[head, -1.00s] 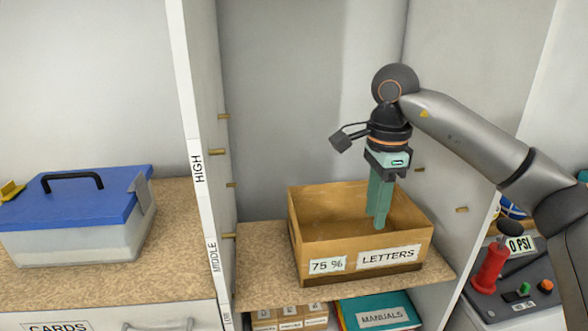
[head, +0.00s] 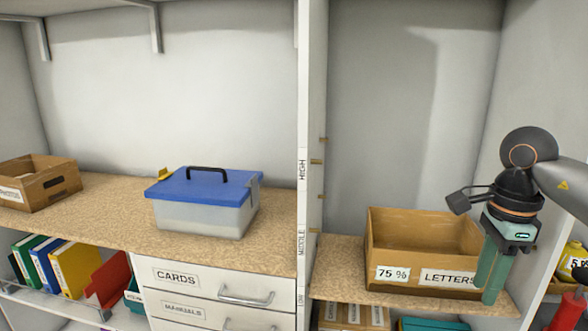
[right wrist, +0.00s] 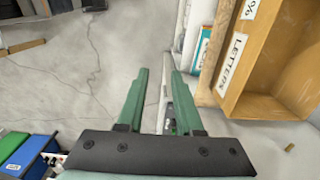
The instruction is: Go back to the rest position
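My right gripper (head: 491,282) points down at the right of the head view, and its green fingers cover the right end of the cardboard box labelled LETTERS (head: 420,237). In the right wrist view the two fingers (right wrist: 159,74) stand apart with nothing between them. The box (right wrist: 268,70) lies to the right of them there, and the floor shows below. My left gripper is not in view.
A clear bin with a blue lid (head: 205,212) stands on the worktop (head: 110,211) left of the shelf divider (head: 304,190). An open cardboard box (head: 42,188) is at far left. Drawers (head: 190,285) and several binders (head: 60,265) are below.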

